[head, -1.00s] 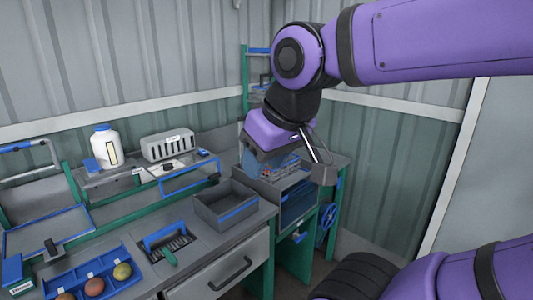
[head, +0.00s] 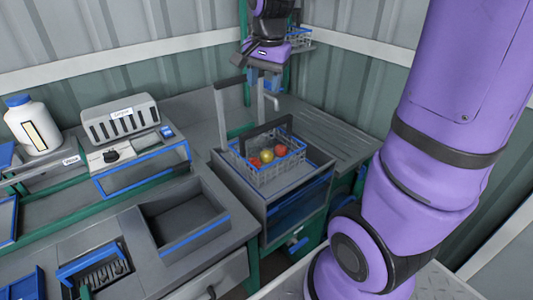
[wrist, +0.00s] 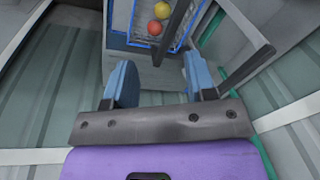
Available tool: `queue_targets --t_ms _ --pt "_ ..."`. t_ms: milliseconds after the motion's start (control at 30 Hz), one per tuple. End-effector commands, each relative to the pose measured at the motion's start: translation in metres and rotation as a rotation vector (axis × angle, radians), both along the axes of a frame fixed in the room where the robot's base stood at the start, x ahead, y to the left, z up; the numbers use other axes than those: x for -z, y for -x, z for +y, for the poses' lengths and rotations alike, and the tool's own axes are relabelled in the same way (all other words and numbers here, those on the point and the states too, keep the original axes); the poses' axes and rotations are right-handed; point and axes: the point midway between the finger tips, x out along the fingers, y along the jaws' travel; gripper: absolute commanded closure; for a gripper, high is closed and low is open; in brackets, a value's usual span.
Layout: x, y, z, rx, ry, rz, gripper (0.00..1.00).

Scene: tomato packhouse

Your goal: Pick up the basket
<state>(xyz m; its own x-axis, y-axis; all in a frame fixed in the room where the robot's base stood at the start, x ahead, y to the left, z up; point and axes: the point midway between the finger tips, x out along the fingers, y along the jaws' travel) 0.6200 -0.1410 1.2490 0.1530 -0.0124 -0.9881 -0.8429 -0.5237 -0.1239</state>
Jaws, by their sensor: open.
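The basket (head: 281,172) is a wire basket with a blue rim and a dark raised handle (head: 268,133). It stands upright on the machine at centre in the head view and holds red and yellow tomatoes (head: 267,155). My gripper (head: 262,65) is above and behind the basket, apart from it, and small in the head view. In the wrist view my gripper (wrist: 160,80) has its two blue fingers spread with nothing between their tips. The basket (wrist: 143,38) is at the top of that view, beyond the fingers, with its handle (wrist: 176,30) crossing it.
A dark frame with upright posts (head: 222,105) stands just behind the basket. Another wire basket (head: 300,38) is on a rack near my gripper. An empty grey bin (head: 185,222) and a white bottle (head: 33,125) are left. The ribbed bench (head: 320,130) at right is clear.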

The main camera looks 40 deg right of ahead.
Motion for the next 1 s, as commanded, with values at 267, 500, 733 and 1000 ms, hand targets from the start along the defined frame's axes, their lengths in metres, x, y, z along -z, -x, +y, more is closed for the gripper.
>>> queue_targets --t_ms 267,500,733,1000 --pt "0.065 -0.054 -0.04 0.351 -0.042 0.107 0.49" --pt "0.095 -0.072 -0.056 0.5 -0.051 0.145 0.49" --pt "0.124 -0.073 -0.058 0.519 -0.053 0.153 0.49" --pt "0.152 -0.074 -0.058 0.516 -0.053 0.148 0.49"
